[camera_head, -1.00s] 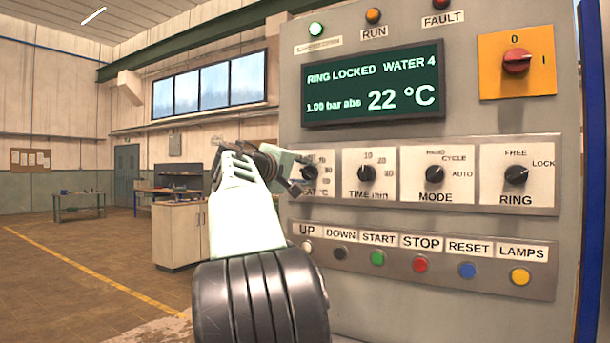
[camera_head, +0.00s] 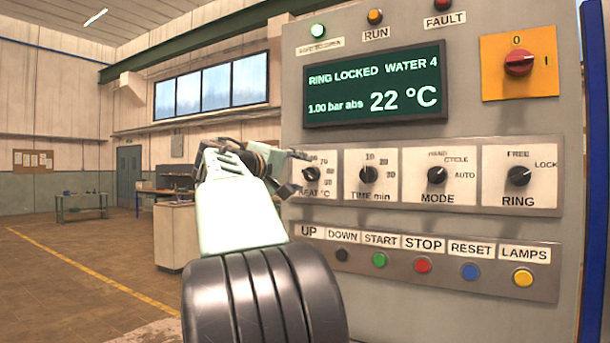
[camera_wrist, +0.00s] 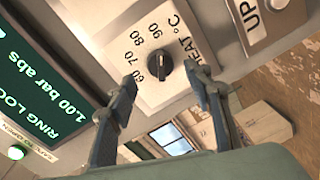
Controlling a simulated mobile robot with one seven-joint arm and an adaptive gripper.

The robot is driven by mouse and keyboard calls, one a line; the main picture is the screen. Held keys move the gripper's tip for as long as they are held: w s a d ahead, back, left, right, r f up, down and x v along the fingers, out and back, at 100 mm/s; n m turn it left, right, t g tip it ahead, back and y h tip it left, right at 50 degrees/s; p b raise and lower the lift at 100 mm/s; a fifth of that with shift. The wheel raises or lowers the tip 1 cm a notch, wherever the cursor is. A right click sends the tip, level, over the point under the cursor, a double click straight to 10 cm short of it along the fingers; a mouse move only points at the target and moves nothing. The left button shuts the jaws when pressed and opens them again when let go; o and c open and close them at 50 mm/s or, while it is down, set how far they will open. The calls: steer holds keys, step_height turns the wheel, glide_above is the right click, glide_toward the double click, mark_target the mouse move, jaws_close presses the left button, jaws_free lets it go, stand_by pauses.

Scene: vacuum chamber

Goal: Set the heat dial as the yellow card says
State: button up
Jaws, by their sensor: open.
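The heat dial (camera_head: 311,174) is a black knob on a white plate at the left end of the panel's dial row. In the wrist view the heat dial (camera_wrist: 159,67) is seen close up, with 60, 70, 80 and 90 printed around it. A small pale mark shows on the knob, but its exact setting is hard to read. My gripper (camera_head: 299,173) is just in front of the dial. In the wrist view its open fingers (camera_wrist: 162,78) stand on either side of the knob, apparently with nothing between them. No yellow card is in view.
The time dial (camera_head: 368,174), mode dial (camera_head: 436,175) and ring dial (camera_head: 518,176) sit to the right. A row of buttons, including red STOP (camera_head: 422,265), runs below. The display (camera_head: 374,86) reads 22 °C. A red switch (camera_head: 519,63) is upper right. Open floor lies left.

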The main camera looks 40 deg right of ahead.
steer(key=v, duration=0.7)
steer(key=shift+a, duration=0.25)
steer(key=shift+s, duration=0.1)
